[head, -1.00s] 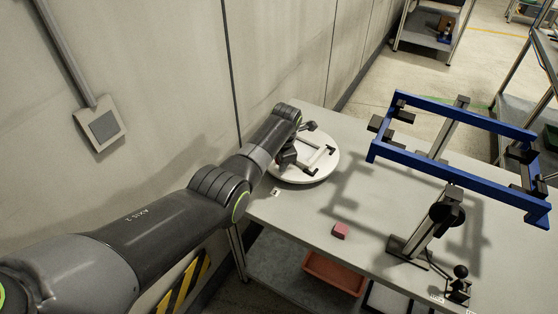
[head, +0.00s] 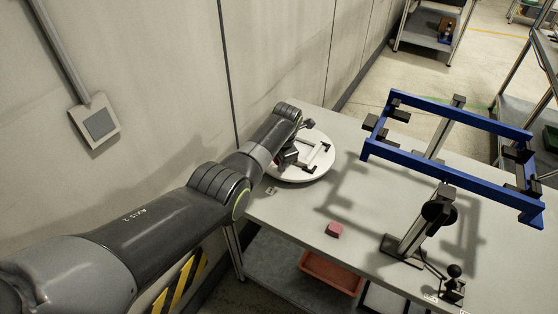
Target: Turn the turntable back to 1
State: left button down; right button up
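The white round turntable (head: 318,168) lies at the left end of the grey table, near the wall. Dark bars or a small frame stand on top of it. My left gripper (head: 291,157) is at the turntable's left part, low over it and mostly hidden behind my own wrist. I cannot tell whether its fingers are open or shut, or whether they touch the turntable. My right gripper is not in view.
A blue frame on a stand (head: 452,158) fills the right of the table (head: 385,212). A pink block (head: 334,230) lies near the front edge. A small black knobbed device (head: 453,284) is at the front right. An orange bin (head: 330,272) sits on the lower shelf.

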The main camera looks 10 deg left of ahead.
pick_arm(q)
jog(key=c, duration=1.1)
grip_release()
jog(key=shift+d+f, duration=0.1)
jog(key=shift+r, duration=0.75)
jog(key=s+r, duration=0.1)
jog(key=r, duration=0.4)
jog(key=s+d+r, duration=0.1)
jog(key=r, duration=0.4)
jog(key=d+r+b, duration=0.1)
jog(key=r, duration=0.4)
jog(key=shift+s+r, duration=0.35)
jog(key=shift+s, duration=0.05)
